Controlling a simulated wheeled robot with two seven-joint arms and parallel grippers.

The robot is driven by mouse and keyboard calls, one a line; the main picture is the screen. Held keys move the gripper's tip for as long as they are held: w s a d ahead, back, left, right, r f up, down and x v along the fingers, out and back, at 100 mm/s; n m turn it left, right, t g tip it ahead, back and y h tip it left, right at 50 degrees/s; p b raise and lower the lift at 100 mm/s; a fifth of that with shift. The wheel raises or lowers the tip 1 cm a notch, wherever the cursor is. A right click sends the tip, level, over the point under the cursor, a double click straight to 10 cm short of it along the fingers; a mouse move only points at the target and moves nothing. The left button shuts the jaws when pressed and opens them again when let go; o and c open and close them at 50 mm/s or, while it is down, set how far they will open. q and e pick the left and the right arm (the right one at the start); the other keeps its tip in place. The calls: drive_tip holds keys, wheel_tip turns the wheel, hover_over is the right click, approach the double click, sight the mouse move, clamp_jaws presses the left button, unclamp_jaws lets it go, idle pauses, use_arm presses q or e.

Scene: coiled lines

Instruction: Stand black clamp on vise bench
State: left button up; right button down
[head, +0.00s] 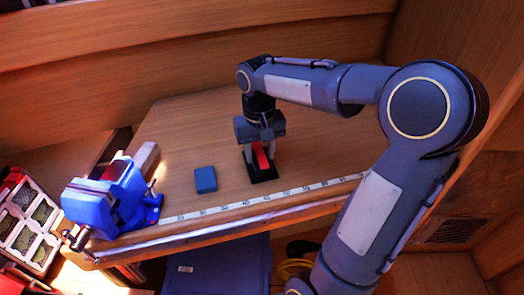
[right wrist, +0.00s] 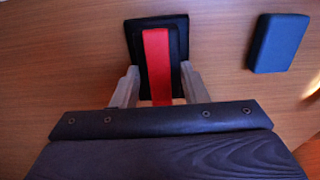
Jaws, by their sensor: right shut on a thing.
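The black clamp (head: 263,174) has a black base and a red bar along its middle. It is on or just above the wooden top of the vise bench (head: 210,125); I cannot tell whether it touches. My right gripper (head: 262,150) comes down over it from above and is shut on it. In the right wrist view, the clamp (right wrist: 175,40) shows beyond the fingers, with its red bar between the two grey fingertips (right wrist: 158,85). The fingers and gripper body hide part of the clamp. My left gripper is not in view.
A blue block (head: 205,180) lies on the bench left of the clamp. A blue vise (head: 115,195) sits at the bench's left end. A ruler strip (head: 270,199) runs along the front edge. The bench top behind the block is clear. A compartmented crate (head: 28,225) stands far left.

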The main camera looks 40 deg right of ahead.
drive_tip(key=shift+f, duration=0.15)
drive_tip(key=c, duration=0.9)
unclamp_jaws()
drive_tip(key=shift+o, duration=0.2)
wheel_tip(320, 180, up, 12)
drive_tip(key=shift+r+p, duration=0.25)
drive_tip(key=shift+p, duration=0.05)
